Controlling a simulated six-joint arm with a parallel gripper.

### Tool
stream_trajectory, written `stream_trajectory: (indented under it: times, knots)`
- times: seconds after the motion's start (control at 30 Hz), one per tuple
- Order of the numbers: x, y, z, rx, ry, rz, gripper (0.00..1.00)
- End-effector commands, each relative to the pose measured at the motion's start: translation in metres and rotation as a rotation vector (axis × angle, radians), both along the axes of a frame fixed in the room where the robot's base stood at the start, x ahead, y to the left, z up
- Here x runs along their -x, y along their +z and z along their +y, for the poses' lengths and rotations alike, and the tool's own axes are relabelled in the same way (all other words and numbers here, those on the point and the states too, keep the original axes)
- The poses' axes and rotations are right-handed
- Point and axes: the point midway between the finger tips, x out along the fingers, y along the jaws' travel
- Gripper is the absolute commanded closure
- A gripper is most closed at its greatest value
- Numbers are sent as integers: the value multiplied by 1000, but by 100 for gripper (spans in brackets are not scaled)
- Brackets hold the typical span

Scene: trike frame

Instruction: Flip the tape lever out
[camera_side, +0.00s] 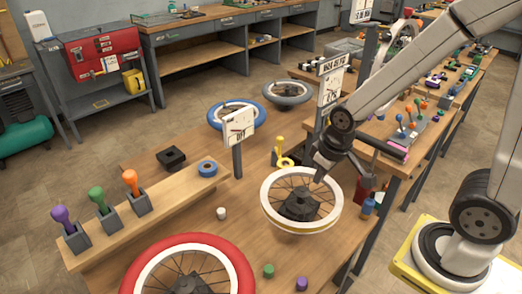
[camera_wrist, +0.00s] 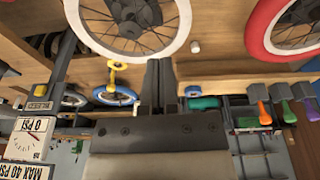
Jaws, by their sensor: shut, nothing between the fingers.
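A wheel with a white rim (camera_side: 270,218) lies flat on a black hub stand on the workbench; its rim also arcs across the top of the wrist view (camera_wrist: 90,35). No part is clearly recognisable as the tape lever. A blue tape roll (camera_side: 207,168) sits on the raised wooden shelf; it shows small in the wrist view (camera_wrist: 192,91). A yellow upright piece with a ring-shaped foot (camera_side: 281,152) stands behind the white wheel. My gripper (camera_side: 319,178) is shut and empty, above the far right part of the white wheel. Its fingers (camera_wrist: 157,85) are together in the wrist view.
A red-tyred wheel (camera_side: 237,264) lies at the front. Purple (camera_side: 60,214), green (camera_side: 97,196) and orange (camera_side: 131,179) handles stand in holders on the shelf. A white cup (camera_side: 221,213) stands between shelf and wheel. A sign (camera_side: 239,126) on a post and a blue-tyred wheel (camera_side: 211,118) are behind.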

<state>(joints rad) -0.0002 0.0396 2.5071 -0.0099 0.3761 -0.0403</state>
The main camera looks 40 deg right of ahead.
Motion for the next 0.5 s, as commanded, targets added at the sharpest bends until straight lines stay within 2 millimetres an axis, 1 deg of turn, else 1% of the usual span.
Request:
stream_trajectory:
  times: [0.17, 0.5]
  knots:
    - [-25, 0, -1, 26, 84, 26, 100]
    - [-86, -5, -6, 90, 306, 96, 100]
